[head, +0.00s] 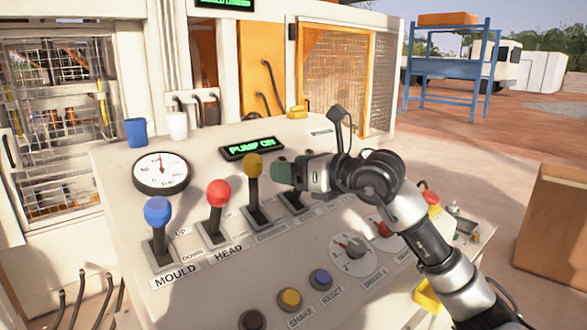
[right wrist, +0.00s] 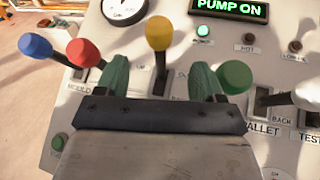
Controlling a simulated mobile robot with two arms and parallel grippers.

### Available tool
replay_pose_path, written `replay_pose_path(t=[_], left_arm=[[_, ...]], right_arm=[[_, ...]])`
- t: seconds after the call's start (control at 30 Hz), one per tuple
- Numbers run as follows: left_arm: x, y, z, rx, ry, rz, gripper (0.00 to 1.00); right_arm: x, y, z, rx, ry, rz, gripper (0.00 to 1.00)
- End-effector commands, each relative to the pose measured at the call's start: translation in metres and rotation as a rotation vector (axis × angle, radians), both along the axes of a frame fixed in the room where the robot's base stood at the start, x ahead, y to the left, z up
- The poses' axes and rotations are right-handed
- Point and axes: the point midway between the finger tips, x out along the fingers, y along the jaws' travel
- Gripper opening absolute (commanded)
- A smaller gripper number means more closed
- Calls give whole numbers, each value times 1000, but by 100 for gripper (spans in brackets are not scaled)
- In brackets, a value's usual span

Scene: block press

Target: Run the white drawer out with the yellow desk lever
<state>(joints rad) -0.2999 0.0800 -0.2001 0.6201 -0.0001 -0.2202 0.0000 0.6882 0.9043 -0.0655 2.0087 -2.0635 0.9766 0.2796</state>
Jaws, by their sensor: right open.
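The yellow desk lever (head: 254,166) stands third from the left in the row on the sloping white desk. Its round knob (right wrist: 158,34) shows beyond my right gripper in the right wrist view, roughly between the two finger lines. My right gripper (head: 283,172) is just right of the yellow lever in the head view. Its green fingers (right wrist: 160,78) are spread apart with nothing held, and I see no contact with the yellow knob. I cannot pick out a white drawer in either view. My left gripper is not in view.
A blue lever (head: 158,211) and a red lever (head: 218,194) stand left of the yellow one. A green knob (right wrist: 234,76) is close beside my right finger. A dial gauge (head: 161,172), a PUMP ON display (head: 251,148) and push buttons (head: 290,299) are on the desk.

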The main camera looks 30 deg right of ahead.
Motion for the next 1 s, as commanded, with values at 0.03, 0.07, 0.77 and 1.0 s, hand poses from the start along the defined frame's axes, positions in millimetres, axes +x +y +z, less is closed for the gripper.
replay_pose_path(t=[0.03,0.07,0.77,1.0], left_arm=[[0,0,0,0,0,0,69],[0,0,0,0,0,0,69],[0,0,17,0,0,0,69],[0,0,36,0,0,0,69]], right_arm=[[0,0,0,0,0,0,68],[0,0,0,0,0,0,68],[0,13,7,32,-52,18,68],[-4,10,-2,85,-99,-28,68]])
